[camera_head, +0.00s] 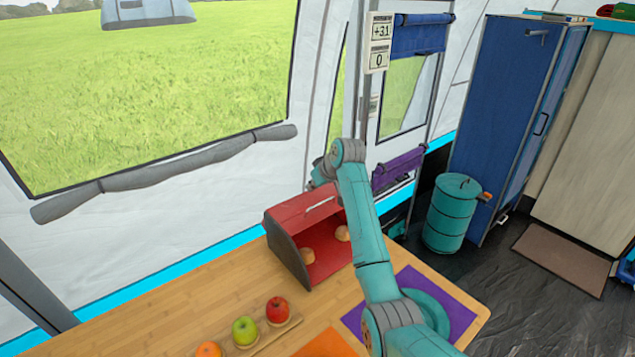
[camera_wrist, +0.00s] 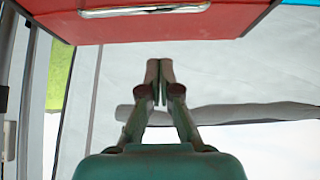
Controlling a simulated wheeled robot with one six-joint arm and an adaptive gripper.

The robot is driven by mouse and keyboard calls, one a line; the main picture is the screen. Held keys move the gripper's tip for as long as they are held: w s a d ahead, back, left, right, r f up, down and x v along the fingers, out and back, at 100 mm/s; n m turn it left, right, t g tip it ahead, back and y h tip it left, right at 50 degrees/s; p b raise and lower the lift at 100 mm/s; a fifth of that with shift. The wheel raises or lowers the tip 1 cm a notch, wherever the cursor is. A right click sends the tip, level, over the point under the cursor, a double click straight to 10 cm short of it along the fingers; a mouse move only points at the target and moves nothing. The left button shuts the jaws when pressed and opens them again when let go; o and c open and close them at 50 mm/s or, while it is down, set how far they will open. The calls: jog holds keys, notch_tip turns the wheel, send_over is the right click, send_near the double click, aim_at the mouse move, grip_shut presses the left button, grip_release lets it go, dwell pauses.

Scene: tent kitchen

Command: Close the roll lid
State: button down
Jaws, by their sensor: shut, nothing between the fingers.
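A red bread box with dark sides (camera_head: 287,252) stands on the wooden table. Its front is open, and two round rolls (camera_head: 308,256) show inside. The red roll lid (camera_head: 302,208) is up at the top of the box, with a pale handle (camera_head: 321,204) on it. In the wrist view the red lid (camera_wrist: 150,28) with its shiny metal handle (camera_wrist: 144,10) fills the top edge. My gripper (camera_wrist: 158,75) is shut and empty, its fingertips apart from the red surface in that picture. In the head view my arm partly hides the gripper and the box's right side.
Apples (camera_head: 277,310) and an orange (camera_head: 208,349) sit on a wooden board at the table's front. A purple mat (camera_head: 452,308) with a teal plate (camera_head: 437,299) lies right of the box, partly behind my arm. The tent wall (camera_head: 215,205) rises close behind the table.

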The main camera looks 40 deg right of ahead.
aim_at(309, 210)
jog(key=shift+x, duration=1.05)
jog(key=shift+f, duration=0.35)
jog(key=shift+s+f, duration=0.25)
jog(key=shift+s, duration=0.65)
jog(key=shift+s+f, duration=0.3)
jog(key=shift+s, duration=0.55)
